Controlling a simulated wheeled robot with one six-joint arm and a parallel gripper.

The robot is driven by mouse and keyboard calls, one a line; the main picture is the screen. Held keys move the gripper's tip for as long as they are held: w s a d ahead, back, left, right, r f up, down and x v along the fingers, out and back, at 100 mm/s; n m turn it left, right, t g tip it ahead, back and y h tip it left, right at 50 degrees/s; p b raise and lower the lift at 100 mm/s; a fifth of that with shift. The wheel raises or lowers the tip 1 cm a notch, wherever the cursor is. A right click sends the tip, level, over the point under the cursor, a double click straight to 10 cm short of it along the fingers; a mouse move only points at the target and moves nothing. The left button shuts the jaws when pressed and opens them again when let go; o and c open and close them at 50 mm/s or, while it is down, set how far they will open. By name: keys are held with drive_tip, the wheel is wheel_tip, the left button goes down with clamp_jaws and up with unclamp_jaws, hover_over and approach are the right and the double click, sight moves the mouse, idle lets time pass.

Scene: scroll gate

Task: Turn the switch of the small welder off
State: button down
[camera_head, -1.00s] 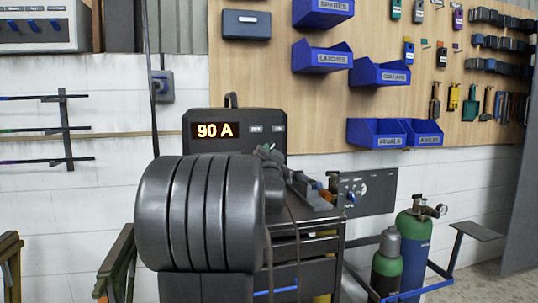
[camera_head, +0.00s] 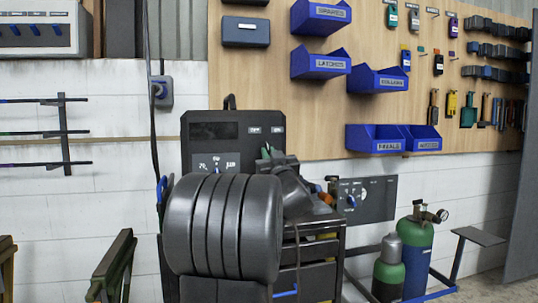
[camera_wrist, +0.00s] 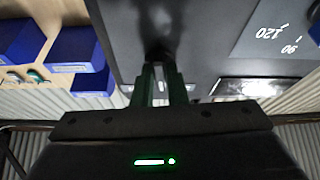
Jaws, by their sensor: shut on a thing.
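The welder (camera_head: 195,130) is a dark box with a handle on top, standing on a cart behind my arm. Its display (camera_head: 214,130) is dark. White OFF and ON labels sit at its upper right, with a dial scale at lower left. My gripper (camera_head: 267,153) has green fingers and is at the welder's front, below these labels. In the wrist view, my gripper (camera_wrist: 161,72) is shut on a dark switch (camera_wrist: 158,48) on the black front. The switch's exact angle is hidden by the fingers. The display (camera_wrist: 250,88) also shows beside it.
A grey panel with a blue knob (camera_head: 366,200) is right of the cart (camera_head: 318,232). Green and blue gas cylinders (camera_head: 415,252) stand farther right. Blue bins (camera_head: 375,139) hang on the wooden board above. My large dark arm link blocks the cart's front.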

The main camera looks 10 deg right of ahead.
drive_tip(key=n+y, duration=0.1)
drive_tip(key=n, duration=0.2)
drive_tip(key=n+g+y+p, duration=0.1)
drive_tip(key=n+y, duration=0.1)
drive_tip(key=n, duration=0.1)
drive_tip(key=shift+d+r+p, duration=0.1)
drive_tip(key=shift+d+p, duration=0.1)
drive_tip(key=shift+p, duration=0.1)
drive_tip(key=shift+n+g+y+p, duration=0.5)
drive_tip(key=shift+n+y, duration=0.1)
drive_tip(key=shift+n, duration=1.1)
drive_tip(key=c, duration=1.5)
unclamp_jaws()
drive_tip(key=shift+o, duration=0.2)
drive_tip(key=v, duration=1.4)
drive_tip(key=shift+p, duration=0.3)
drive_tip(key=shift+w, duration=0.15)
